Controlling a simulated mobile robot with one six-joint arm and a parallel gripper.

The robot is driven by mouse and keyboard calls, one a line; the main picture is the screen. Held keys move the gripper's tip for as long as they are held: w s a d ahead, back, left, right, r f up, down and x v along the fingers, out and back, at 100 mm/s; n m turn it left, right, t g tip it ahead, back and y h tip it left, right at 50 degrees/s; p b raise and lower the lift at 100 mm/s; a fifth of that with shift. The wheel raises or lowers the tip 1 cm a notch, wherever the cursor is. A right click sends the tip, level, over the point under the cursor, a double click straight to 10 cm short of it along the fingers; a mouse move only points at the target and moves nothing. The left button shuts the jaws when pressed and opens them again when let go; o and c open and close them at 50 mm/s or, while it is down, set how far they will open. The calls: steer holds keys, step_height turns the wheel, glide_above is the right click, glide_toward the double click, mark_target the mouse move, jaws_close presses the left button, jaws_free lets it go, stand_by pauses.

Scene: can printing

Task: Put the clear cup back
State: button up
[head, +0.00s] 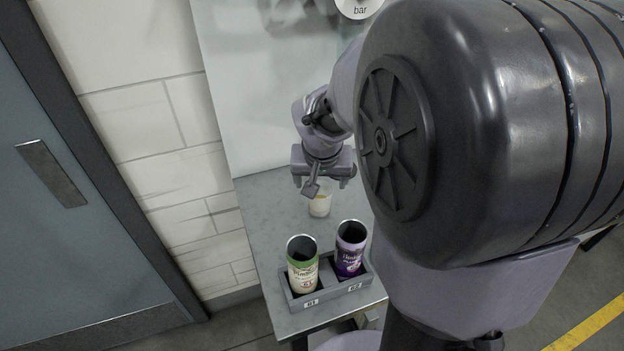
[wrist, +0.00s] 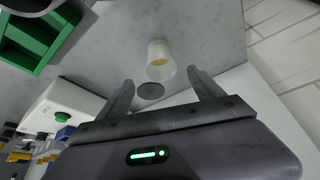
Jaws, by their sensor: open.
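The clear cup (head: 320,204) stands on the grey counter just below my gripper (head: 320,182) in the head view. In the wrist view the cup (wrist: 157,54) is pale and see-through, with something yellowish inside. My gripper (wrist: 160,76) is open and empty, and the cup lies just past its fingertips, roughly centred between them. A dark grey disc (wrist: 150,91) lies beside the cup, between the fingers; I cannot tell whether it is a mark or a separate piece.
A grey two-slot holder (head: 330,293) on the counter holds a green-and-white can (head: 303,272) and a purple can (head: 349,256). The wrist view shows a green holder (wrist: 38,42) and a white box with a green button (wrist: 66,110) at the left. A wall borders the counter.

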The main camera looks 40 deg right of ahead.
steer(key=s+a+r+n+t+y, duration=0.1)
steer(key=s+a+r+y, duration=0.1)
steer(key=s+a+r, duration=0.2)
steer(key=s+a+r+n+t+y, duration=0.1)
steer(key=s+a+r, duration=0.3)
steer(key=s+a, duration=0.7)
steer(key=a+n+y, duration=0.1)
steer(key=a, duration=0.7)
steer(key=shift+s+y, duration=0.3)
steer(key=shift+y, duration=0.1)
